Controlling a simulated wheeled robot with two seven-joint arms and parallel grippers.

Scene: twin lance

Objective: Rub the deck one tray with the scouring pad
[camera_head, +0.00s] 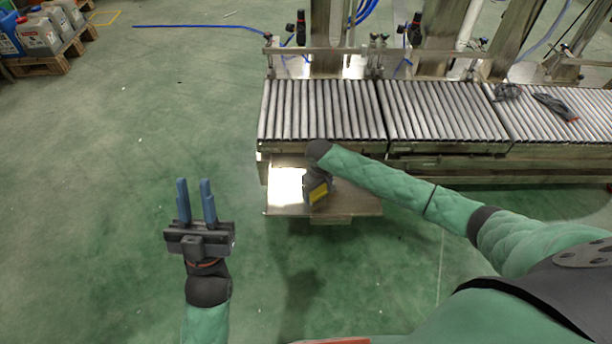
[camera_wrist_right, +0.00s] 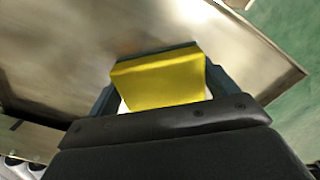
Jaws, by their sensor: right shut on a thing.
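The scouring pad (camera_head: 319,193) is yellow and sits in my right gripper (camera_head: 317,198), low over the steel deck one tray (camera_head: 350,206) in front of the roller conveyor. In the right wrist view the pad (camera_wrist_right: 160,80) lies between the two fingers of my right gripper (camera_wrist_right: 158,90), with the tray (camera_wrist_right: 60,60) filling the space behind it. I cannot tell whether the pad touches the tray. My right wrist hides part of the tray. My left gripper (camera_head: 196,200) is open and empty over the green floor, left of the tray.
Roller conveyor sections (camera_head: 322,110) run along the back, above and behind the tray. Dark grey items (camera_head: 555,106) lie on the right section. Jugs on a pallet (camera_head: 45,60) stand at the far upper left. The floor on the left is mostly clear.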

